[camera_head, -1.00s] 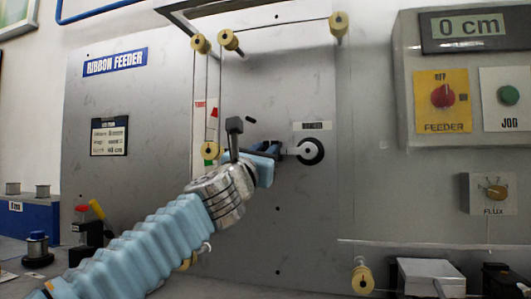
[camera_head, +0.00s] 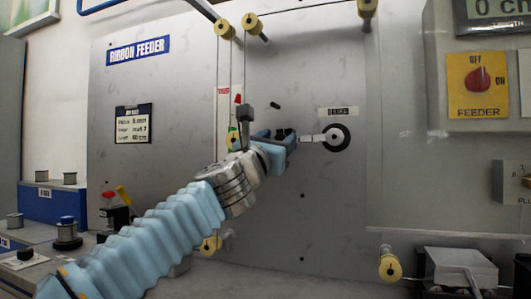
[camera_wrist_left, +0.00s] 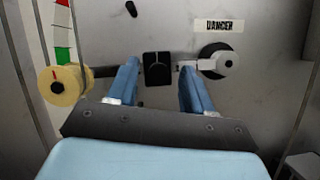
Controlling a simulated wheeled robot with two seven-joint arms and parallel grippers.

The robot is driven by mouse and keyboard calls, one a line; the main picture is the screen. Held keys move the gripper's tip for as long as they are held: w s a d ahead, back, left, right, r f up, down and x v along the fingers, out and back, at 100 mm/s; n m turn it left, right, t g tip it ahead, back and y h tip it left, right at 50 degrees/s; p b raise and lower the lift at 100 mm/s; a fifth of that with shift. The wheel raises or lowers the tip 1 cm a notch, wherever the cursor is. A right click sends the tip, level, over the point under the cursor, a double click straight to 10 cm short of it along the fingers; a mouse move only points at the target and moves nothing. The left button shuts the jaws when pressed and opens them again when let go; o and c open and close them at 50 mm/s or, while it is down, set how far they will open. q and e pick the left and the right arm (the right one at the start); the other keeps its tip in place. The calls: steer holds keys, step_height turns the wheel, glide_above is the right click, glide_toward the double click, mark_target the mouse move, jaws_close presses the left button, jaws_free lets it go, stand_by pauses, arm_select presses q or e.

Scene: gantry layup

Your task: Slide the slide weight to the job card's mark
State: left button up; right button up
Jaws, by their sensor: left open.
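The slide weight (camera_wrist_left: 157,69) is a small black block with a light mark, on a thin bar in front of the grey panel. The bar runs from a yellow roller (camera_wrist_left: 62,85) at left to a round black pivot (camera_wrist_left: 220,62) at right. My left gripper (camera_wrist_left: 159,76) is open, with one blue finger on each side of the weight and gaps visible. In the head view my left gripper (camera_head: 284,138) largely hides the weight. The job card (camera_head: 133,123) is a dark-framed card on the panel at left; its small text is hard to read. My right gripper is out of view.
A red-green strip (camera_wrist_left: 62,30) stands above the roller. Yellow guide rollers (camera_head: 252,24) and thin ribbon lines run near my arm. The feeder switch (camera_head: 478,80) is at right. Spools and a blue box (camera_head: 55,203) are at left. The panel right of the pivot is clear.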

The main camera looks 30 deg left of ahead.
arm_select(q)
steer(key=b+v, duration=0.2)
steer(key=v, duration=1)
steer(key=shift+s, duration=0.4)
steer(key=shift+f, duration=0.1)
